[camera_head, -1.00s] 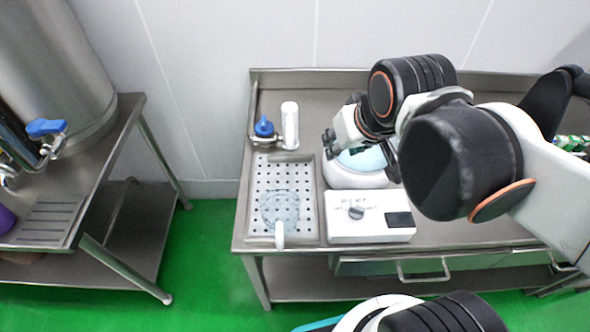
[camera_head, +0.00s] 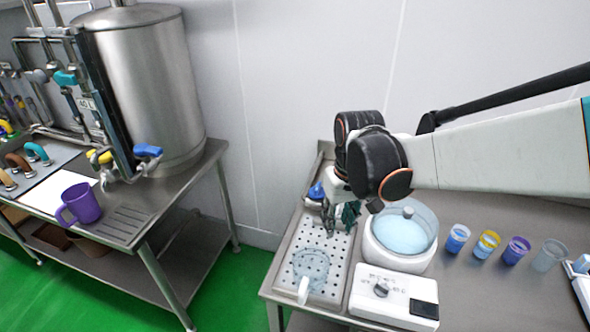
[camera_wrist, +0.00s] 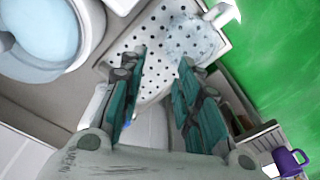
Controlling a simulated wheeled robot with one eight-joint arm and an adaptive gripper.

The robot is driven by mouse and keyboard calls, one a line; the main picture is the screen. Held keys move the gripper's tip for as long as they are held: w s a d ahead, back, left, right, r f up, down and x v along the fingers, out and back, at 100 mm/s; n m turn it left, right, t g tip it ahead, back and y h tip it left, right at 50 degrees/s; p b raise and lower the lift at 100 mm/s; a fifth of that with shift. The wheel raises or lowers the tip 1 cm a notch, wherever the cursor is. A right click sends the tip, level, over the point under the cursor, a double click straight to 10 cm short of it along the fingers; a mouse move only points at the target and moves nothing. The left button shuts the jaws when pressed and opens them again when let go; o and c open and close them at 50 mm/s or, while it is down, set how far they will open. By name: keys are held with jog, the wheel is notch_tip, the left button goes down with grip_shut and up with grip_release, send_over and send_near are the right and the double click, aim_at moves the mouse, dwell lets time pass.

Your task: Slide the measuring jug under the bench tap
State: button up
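The measuring jug (camera_head: 310,266) is clear, with a white handle (camera_head: 303,291) pointing towards the front. It stands on the front part of a perforated drip tray (camera_head: 332,281). The bench tap has a blue knob (camera_head: 315,191) behind the tray; its white body is mostly hidden by my gripper in the head view. My gripper (camera_head: 338,228) is open and empty, pointing down over the rear of the tray, behind the jug. In the wrist view, the jug (camera_wrist: 190,40) lies beyond the parted green fingertips (camera_wrist: 163,57), apart from them. A white column (camera_wrist: 150,130) shows between the fingers.
A white round bath (camera_head: 380,255) with a lid and a white control box (camera_head: 395,298) stand right of the tray. Several cups (camera_head: 487,244) stand farther right. A separate left bench holds a purple mug (camera_head: 80,204) and a steel tank (camera_head: 155,90).

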aim_at(326, 260)
jog(key=shift+a+f+n+g, duration=0.3)
jog(key=shift+a+f+g, duration=0.1)
jog(key=shift+a+f, duration=0.4)
jog(key=shift+d+f, duration=0.1)
jog(key=f+b, duration=0.1)
jog(key=f, duration=0.3)
jog(key=f+b, duration=0.1)
jog(key=f, duration=0.4)
jog(key=f+b, duration=0.1)
jog(key=f, duration=0.3)
jog(key=shift+a+f+b, duration=0.25)
jog(key=shift+f+b, duration=0.1)
jog(key=shift+f, duration=0.05)
jog(key=shift+c, duration=0.3)
grip_shut()
